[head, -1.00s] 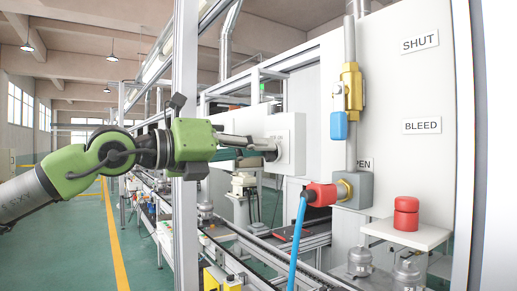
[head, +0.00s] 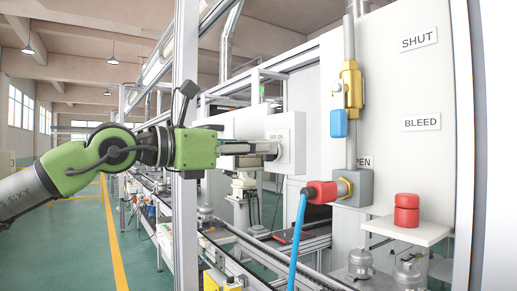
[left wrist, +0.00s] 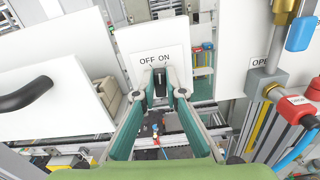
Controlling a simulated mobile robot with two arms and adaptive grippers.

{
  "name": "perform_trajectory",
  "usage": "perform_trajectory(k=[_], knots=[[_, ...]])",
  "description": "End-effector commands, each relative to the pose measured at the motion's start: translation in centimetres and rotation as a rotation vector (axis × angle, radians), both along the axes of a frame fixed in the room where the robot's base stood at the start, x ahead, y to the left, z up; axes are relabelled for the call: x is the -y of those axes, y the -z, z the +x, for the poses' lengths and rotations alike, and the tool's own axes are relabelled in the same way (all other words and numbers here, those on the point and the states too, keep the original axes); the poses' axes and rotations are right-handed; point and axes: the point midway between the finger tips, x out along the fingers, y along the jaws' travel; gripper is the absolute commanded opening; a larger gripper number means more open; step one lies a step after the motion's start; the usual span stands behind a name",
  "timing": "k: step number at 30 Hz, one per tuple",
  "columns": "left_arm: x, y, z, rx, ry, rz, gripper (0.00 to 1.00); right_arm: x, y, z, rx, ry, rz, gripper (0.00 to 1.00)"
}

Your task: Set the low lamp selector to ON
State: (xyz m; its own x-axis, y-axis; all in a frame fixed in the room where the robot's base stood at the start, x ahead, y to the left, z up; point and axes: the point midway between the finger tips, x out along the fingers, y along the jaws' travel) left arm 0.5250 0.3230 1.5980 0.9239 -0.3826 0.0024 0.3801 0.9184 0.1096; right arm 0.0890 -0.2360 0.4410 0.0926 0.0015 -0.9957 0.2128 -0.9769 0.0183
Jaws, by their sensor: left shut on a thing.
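The lamp selector (left wrist: 159,84) is a small dark knob on the front of a white box (head: 292,127), below the printed words OFF and ON. In the left wrist view the knob stands between the two fingertips of my left gripper (left wrist: 159,90), which is shut on it. The knob points roughly up, between the two words; its exact setting is hard to tell. In the head view my left gripper (head: 268,149) reaches the box face from the left, and its fingertips hide the knob. My right gripper is not in view.
An aluminium post (head: 186,60) stands close by my left wrist. A conveyor runs below.

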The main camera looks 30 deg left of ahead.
Motion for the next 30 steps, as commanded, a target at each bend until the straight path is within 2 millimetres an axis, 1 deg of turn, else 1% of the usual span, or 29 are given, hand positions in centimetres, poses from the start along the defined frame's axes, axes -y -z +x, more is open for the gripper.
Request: perform_trajectory(k=[6,15,21,30], knots=[[0.15,0.29,0.03,0.063,0.0,0.165,0.0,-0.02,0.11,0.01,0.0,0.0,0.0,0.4],[0.25,0.35,-0.01,0.126,0.0,0.321,0.0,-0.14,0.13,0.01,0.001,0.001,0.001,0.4],[0.26,0.36,-0.02,0.147,-0.001,0.37,0.0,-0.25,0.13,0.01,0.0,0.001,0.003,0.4],[0.27,0.37,-0.03,0.152,-0.001,0.386,0.0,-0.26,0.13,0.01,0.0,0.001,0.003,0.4]])
